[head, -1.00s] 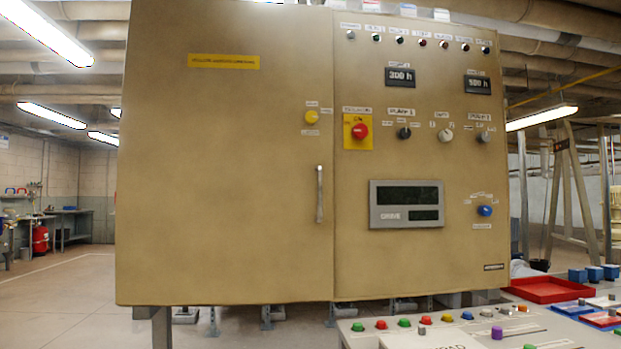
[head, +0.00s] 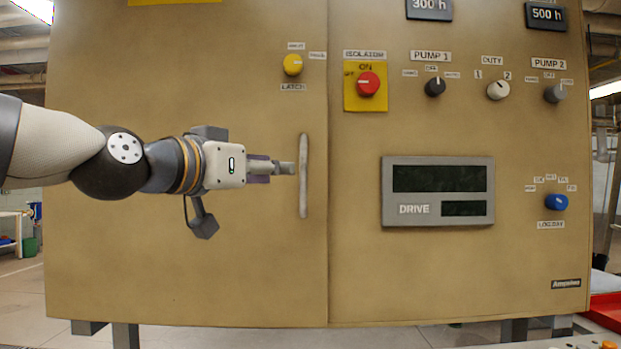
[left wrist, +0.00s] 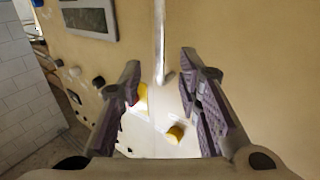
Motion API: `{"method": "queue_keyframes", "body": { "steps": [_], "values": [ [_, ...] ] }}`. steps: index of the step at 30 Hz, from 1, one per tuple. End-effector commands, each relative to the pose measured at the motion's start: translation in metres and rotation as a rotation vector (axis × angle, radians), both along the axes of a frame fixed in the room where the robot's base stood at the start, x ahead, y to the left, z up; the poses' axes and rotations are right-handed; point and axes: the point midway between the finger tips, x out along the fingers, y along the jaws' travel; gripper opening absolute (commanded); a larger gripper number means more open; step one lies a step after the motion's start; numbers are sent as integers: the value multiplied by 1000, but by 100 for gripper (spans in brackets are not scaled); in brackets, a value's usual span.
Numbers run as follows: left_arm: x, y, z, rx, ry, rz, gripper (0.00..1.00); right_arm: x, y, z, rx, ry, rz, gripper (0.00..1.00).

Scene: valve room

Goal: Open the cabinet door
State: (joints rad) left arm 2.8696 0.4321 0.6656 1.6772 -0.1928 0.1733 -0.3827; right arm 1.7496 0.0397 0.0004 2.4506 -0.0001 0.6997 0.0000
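The beige cabinet door (head: 130,250) is closed, its right edge flush with the panel. Its slim upright metal handle (head: 303,175) is near that edge. A yellow latch knob (head: 292,65) sits above the handle. My left gripper (head: 288,169) reaches in from the left, its fingertips just left of the handle in the head view. In the left wrist view my left gripper (left wrist: 161,62) is open, and the handle (left wrist: 160,45) appears between the spread fingers. I cannot tell whether the fingers reach around it. My right gripper is out of view.
Right of the door is the fixed panel with a red isolator switch (head: 368,84), several small knobs and a drive display (head: 438,191). A red tray (head: 604,311) is at the lower right. Open floor lies at the left.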

Motion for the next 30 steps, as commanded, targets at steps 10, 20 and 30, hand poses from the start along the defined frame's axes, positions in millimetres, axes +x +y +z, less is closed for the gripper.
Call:
{"method": "queue_keyframes", "body": {
  "steps": [10, 20, 30],
  "values": [
    [70, -45, -7, -1, 10, 1, 31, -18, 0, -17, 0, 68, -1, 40],
    [78, -52, -2, -1, 3, 1, 31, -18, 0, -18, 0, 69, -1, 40],
    [77, -51, -2, -1, 4, 1, 0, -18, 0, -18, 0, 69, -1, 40]
  ]
}}
